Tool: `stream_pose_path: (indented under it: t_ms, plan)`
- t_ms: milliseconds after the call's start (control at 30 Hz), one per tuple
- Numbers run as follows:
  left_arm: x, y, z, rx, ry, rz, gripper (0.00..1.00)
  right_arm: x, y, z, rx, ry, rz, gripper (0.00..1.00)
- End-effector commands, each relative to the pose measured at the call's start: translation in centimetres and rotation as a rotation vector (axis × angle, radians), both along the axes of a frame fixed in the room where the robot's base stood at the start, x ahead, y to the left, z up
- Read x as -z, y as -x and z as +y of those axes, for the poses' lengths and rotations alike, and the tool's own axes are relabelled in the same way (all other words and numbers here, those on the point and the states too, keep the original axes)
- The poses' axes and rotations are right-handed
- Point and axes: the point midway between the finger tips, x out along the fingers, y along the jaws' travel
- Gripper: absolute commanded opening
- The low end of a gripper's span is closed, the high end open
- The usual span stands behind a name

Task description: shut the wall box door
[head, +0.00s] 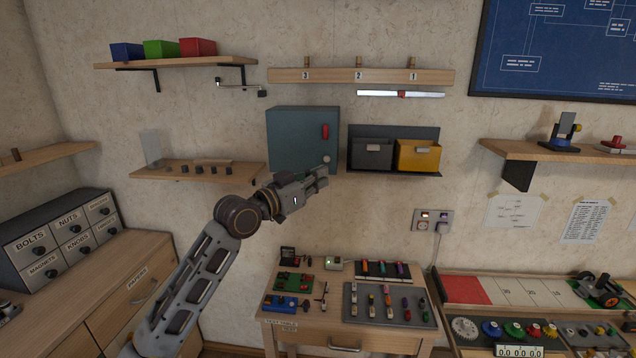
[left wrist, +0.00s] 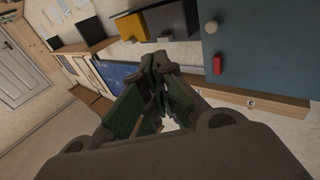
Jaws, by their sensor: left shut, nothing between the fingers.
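The wall box is a blue-grey box with a door (head: 295,135) on the wall, left of the centre in the head view. The door looks flush with the box front. It bears a red handle (head: 325,131) and a round pale knob (head: 326,159) at its right side. My left gripper (head: 322,175) is shut and empty, just below the door's lower right corner. I cannot tell whether it touches the door. In the left wrist view the door (left wrist: 265,50) fills the upper right, with the red handle (left wrist: 217,65) and knob (left wrist: 211,27) beyond the closed fingers (left wrist: 162,75). My right gripper is not in view.
A rack with a grey bin (head: 372,155) and a yellow bin (head: 418,156) hangs right of the box. A small shelf (head: 200,172) is to its left, and a numbered wooden rail (head: 330,76) is above. A table (head: 340,323) with small tools stands below.

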Motion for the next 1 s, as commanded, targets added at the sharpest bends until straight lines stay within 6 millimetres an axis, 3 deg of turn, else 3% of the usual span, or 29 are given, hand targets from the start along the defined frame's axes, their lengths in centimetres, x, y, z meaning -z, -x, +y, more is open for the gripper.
stream_pose_path:
  t_ms: [333, 833, 1000]
  plan:
    - [0.1, 1.2, 0.1, 0.001, 0.0, 0.001, 0.0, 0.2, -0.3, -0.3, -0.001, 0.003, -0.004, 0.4]
    - [-0.6, 1.1, 0.3, -0.004, 0.031, -0.012, 0.0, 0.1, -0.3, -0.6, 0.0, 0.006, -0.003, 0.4]
    - [-1.3, 0.1, 1.2, -0.052, 0.045, -0.063, 0.0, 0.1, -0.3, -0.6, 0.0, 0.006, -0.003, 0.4]
